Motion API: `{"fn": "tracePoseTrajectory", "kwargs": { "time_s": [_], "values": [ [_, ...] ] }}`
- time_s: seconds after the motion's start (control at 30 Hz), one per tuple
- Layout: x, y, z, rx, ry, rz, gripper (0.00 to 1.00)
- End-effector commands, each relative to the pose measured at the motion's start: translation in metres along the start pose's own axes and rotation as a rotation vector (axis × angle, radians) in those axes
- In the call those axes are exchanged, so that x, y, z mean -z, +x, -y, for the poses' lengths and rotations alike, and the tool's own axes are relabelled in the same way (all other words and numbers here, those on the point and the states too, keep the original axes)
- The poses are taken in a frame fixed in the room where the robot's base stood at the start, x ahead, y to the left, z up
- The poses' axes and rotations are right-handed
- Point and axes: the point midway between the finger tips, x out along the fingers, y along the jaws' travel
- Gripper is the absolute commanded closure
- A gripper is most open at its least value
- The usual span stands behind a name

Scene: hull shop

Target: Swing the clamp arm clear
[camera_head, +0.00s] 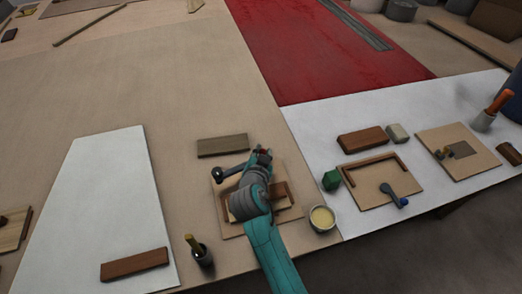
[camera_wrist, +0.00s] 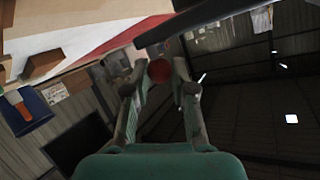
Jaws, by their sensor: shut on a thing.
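The clamp arm (camera_head: 235,170) is a dark bar on a wooden fixture board (camera_head: 229,230). It runs from a round pivot at its left end toward a red knob (camera_head: 265,151) at the right. My gripper (camera_head: 261,154) is at that knob end. In the wrist view the red knob (camera_wrist: 160,71) sits between the two fingertips of my gripper (camera_wrist: 160,66), which are shut on it. The dark clamp arm (camera_wrist: 205,18) crosses the top of that view. My arm hides much of the board and the brown frame piece (camera_head: 281,192) on it.
A wooden block (camera_head: 222,146) lies just behind the board. A cup of pale yellow stuff (camera_head: 322,218) stands at its right and a dark pot with a brush (camera_head: 201,255) at front left. A second board (camera_head: 373,187) with a blue-knobbed clamp (camera_head: 394,194) lies to the right.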

Motion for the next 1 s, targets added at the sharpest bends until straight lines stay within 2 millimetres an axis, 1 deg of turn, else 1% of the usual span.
{"fn": "tracePoseTrajectory", "kwargs": {
  "time_s": [0.03,0.3,0.5,0.7,1.0],
  "values": [
    [-0.002,-0.002,0.002,-0.029,0.011,-0.01,1.0],
    [-0.004,-0.01,-0.003,-0.21,0.087,-0.076,1.0],
    [-0.005,-0.015,-0.005,-0.298,0.123,-0.106,1.0],
    [-0.006,-0.017,-0.007,-0.345,0.142,-0.122,1.0],
    [-0.007,-0.017,-0.007,-0.361,0.147,-0.127,1.0]
  ]
}}
